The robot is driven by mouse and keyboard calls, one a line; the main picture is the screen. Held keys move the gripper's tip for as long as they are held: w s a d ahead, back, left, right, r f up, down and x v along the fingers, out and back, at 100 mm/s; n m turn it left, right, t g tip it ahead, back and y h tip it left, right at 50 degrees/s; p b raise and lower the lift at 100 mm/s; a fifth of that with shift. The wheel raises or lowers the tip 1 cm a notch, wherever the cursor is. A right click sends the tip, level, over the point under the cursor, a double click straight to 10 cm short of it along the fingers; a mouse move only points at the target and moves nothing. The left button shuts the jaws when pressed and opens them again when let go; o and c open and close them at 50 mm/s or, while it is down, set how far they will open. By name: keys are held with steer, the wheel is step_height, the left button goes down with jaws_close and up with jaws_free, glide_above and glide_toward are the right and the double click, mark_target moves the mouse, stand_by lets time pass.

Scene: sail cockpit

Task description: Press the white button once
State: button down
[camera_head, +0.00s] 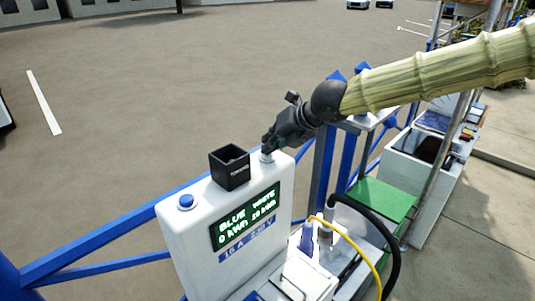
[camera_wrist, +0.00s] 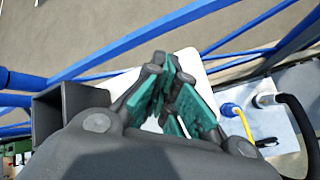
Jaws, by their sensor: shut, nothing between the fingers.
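The white button (camera_head: 267,157) is a small round knob on the top right of a white power box (camera_head: 182,243). It is partly hidden by my gripper (camera_head: 268,148), whose fingertips point down at it. The tips are at or just above the button; I cannot tell whether they touch. My gripper is shut and empty. Its teal finger pads also show in the wrist view (camera_wrist: 170,80), where the button cannot be made out. A blue button (camera_head: 186,201) sits on the top left of the box.
An open black holder (camera_head: 230,168) stands on the box between the buttons, close to my gripper. A green display (camera_head: 245,215) is on the front. Blue railings (camera_head: 100,236) run behind. A yellow cable (camera_head: 355,245) and a black hose (camera_head: 388,225) are at the right.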

steer(key=shift+r+p, duration=0.95)
step_height(320, 180, up, 5)
steer(key=p, duration=0.5)
stand_by(0.8)
